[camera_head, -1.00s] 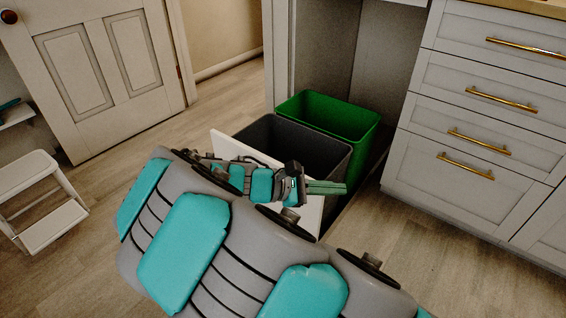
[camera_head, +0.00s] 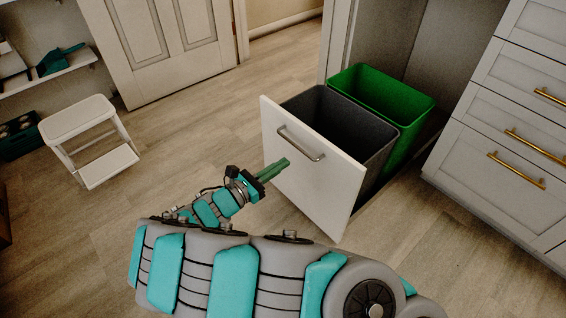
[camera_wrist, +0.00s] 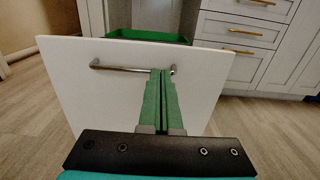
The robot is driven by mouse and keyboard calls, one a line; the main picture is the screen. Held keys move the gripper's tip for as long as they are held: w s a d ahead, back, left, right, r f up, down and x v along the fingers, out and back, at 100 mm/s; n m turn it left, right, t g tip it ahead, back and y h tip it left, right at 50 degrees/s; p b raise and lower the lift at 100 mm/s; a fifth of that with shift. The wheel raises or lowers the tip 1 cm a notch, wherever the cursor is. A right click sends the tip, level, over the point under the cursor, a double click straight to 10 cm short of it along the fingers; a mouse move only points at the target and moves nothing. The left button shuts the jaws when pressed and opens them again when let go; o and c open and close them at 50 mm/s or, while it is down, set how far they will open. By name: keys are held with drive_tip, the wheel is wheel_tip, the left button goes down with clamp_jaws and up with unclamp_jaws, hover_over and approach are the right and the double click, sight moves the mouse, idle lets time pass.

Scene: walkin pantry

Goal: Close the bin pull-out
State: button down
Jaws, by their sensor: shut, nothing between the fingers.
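The bin pull-out stands extended from its cabinet, with a white front panel (camera_head: 313,168) and a metal bar handle (camera_head: 301,143). Behind the panel are a dark grey bin (camera_head: 338,122) and a green bin (camera_head: 384,98). My gripper (camera_head: 287,163) is shut and empty in front of the panel, just below the handle in the head view. In the wrist view, the shut green fingers (camera_wrist: 162,72) point at the panel (camera_wrist: 110,100), with their tips overlapping the right part of the handle (camera_wrist: 120,69). I cannot tell whether they touch the panel.
The cabinet opening lies behind the bins. White drawers with brass handles (camera_head: 511,160) stand to the right. A white step stool (camera_head: 80,118) stands at the left, near a door (camera_head: 165,45). Wooden floor (camera_head: 190,130) between stool and pull-out is clear.

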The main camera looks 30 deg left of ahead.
sight(317, 141)
drive_tip(key=x, duration=1.1)
